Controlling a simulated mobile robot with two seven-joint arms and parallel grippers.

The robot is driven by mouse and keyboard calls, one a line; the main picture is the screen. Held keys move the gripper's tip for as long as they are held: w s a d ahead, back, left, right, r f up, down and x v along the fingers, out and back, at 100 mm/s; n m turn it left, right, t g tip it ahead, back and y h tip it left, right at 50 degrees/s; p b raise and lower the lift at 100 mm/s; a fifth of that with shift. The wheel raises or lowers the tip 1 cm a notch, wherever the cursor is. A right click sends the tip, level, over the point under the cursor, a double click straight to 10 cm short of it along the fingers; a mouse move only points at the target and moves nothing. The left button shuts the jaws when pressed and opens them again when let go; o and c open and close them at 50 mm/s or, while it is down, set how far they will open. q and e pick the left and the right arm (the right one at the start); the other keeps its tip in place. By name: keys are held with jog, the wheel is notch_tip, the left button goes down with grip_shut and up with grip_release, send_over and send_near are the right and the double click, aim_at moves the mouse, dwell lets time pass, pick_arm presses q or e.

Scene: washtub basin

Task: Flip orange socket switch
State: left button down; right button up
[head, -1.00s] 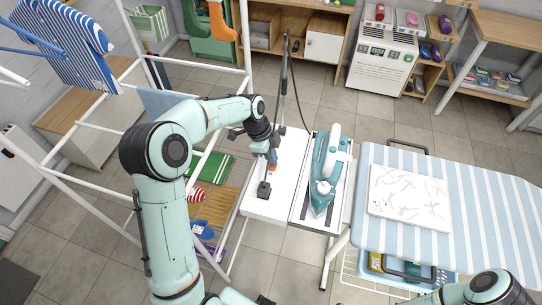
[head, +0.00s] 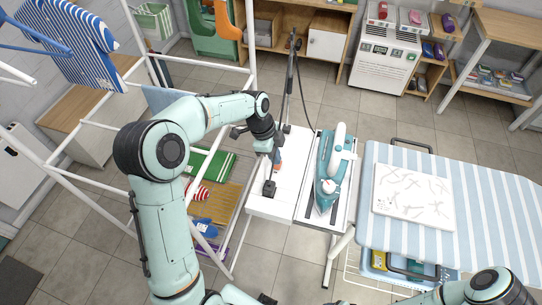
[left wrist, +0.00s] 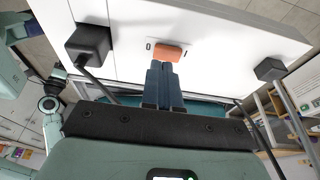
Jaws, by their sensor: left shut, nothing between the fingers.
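The orange socket switch (left wrist: 168,52) is a small orange rocker on a white panel (left wrist: 215,42), and the left wrist view shows it best. My left gripper (left wrist: 164,68) is shut and empty. Its blue-grey fingertips are right at the near edge of the switch and hide part of it; I cannot tell whether they touch. In the head view my left gripper (head: 277,161) reaches down to the white panel beside the iron. My right gripper is not in view; only part of that arm shows at the lower right.
A black plug block (left wrist: 88,44) with a cable stands on the panel left of the switch, and another dark block (left wrist: 270,68) sits to the right. A teal iron (head: 330,170) stands close by. A striped ironing board (head: 480,205) is on the right, a white drying rack (head: 118,194) on the left.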

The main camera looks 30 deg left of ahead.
pick_arm(q)
jog(key=r, duration=0.3)
jog(key=shift+w+p, duration=0.3)
jog(key=shift+p, duration=0.05)
jog(key=v, duration=0.9)
jog(key=shift+s+a, duration=0.2)
jog(key=shift+a, duration=0.05)
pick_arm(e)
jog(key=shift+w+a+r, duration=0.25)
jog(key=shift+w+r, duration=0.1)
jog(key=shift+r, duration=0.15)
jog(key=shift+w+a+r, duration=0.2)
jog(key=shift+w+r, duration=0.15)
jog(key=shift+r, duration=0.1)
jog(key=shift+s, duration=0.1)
